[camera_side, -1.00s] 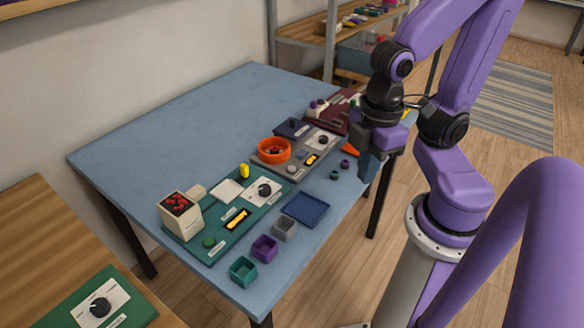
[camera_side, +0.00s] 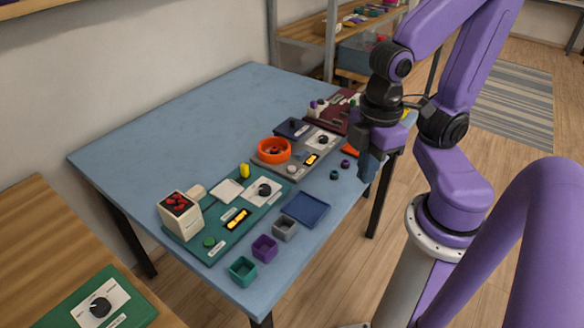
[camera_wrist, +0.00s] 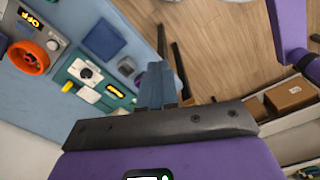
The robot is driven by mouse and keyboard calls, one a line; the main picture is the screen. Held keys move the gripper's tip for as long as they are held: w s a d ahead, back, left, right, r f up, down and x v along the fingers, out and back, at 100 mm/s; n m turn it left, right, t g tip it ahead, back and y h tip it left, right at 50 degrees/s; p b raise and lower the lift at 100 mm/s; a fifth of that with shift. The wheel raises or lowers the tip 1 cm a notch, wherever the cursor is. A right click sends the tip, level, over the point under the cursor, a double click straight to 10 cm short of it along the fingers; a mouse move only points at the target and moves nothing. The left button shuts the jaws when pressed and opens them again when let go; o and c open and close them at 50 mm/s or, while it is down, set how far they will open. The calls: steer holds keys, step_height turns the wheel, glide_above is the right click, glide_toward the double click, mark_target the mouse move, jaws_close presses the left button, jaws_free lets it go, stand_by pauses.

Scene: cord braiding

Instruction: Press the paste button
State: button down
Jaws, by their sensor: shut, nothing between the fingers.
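I cannot tell which control is the paste button, as the labels are too small to read. The teal panel (camera_side: 205,251) carries a round green button (camera_side: 208,242), a black dial (camera_side: 265,190) and a lit yellow display (camera_side: 237,219). My gripper (camera_side: 368,170) is shut and empty, pointing down at the table's right edge, apart from both panels. The wrist view shows its closed fingers (camera_wrist: 155,85).
A white dispenser (camera_side: 180,215) with red pieces stands on the teal panel. A blue tray (camera_side: 305,209) and small purple (camera_side: 264,248), grey (camera_side: 285,229) and teal (camera_side: 243,271) boxes line the front edge. A maroon panel (camera_side: 334,116) is farther back. The table's left side is clear.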

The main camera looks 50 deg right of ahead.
steer(key=w+a+f+m+g+y, duration=0.1)
steer(key=w+f+m+g+y, duration=0.1)
steer(key=w+m, duration=0.55)
steer(key=w+a+f+m+g+y, duration=0.15)
steer(key=w+m, duration=0.25)
steer(key=m, duration=0.7)
steer(key=m+t+y, duration=0.2)
steer(key=m+t, duration=0.9)
steer(key=m, duration=2.1)
glide_above(295, 167)
step_height(295, 167, down, 8)
steer(key=shift+r, duration=0.2)
steer(key=shift+h, duration=0.25)
steer(key=shift+a+f, duration=0.1)
steer(key=shift+f, duration=4.35)
steer(key=shift+f, duration=0.2)
